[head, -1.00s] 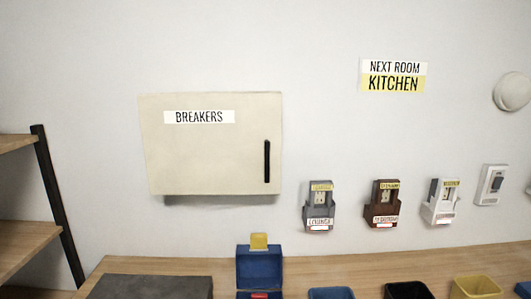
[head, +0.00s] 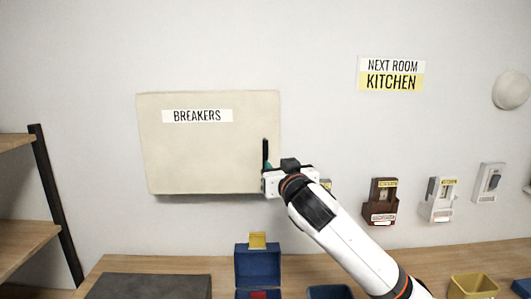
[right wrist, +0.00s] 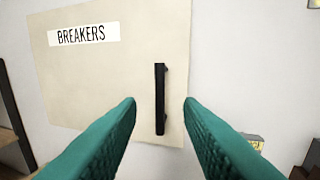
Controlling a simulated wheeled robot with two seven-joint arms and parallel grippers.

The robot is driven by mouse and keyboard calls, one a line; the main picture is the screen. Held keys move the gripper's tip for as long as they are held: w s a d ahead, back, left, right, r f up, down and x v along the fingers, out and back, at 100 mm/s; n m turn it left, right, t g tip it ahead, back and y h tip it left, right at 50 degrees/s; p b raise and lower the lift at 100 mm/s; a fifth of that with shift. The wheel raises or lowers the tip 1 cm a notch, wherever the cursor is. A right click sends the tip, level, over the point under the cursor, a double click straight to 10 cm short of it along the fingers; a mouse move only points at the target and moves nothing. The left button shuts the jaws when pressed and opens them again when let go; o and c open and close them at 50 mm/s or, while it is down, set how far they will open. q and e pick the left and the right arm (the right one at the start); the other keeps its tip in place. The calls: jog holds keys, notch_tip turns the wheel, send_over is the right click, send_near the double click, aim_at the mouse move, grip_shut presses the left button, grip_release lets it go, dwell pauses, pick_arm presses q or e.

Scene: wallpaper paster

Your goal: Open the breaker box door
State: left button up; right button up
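The cream breaker box door (head: 205,150), labelled BREAKERS, is closed flat on the wall. Its black vertical handle (head: 265,153) is near the door's right edge, with its lower part hidden behind my right gripper (head: 268,170) in the head view. In the right wrist view the two green fingers of my right gripper (right wrist: 160,105) are spread apart. The handle (right wrist: 160,98) shows upright in the gap between them, ahead of the fingertips and apart from both fingers. The door (right wrist: 110,75) fills much of that view. My left gripper is not in view.
A wooden table (head: 230,265) runs below, with a blue box (head: 258,262), a dark grey slab (head: 150,287) and a yellow bin (head: 473,286). Switch units (head: 381,200) hang on the wall to the right. A shelf (head: 25,235) stands at left.

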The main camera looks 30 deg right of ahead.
aim_at(266, 153)
jog(key=p+x, duration=0.3)
jog(key=x, duration=0.7)
jog(key=shift+w+d+r, duration=0.1)
jog(key=shift+w, duration=0.2)
jog(key=shift+w+d, duration=0.2)
jog(key=shift+w, duration=0.45)
grip_shut()
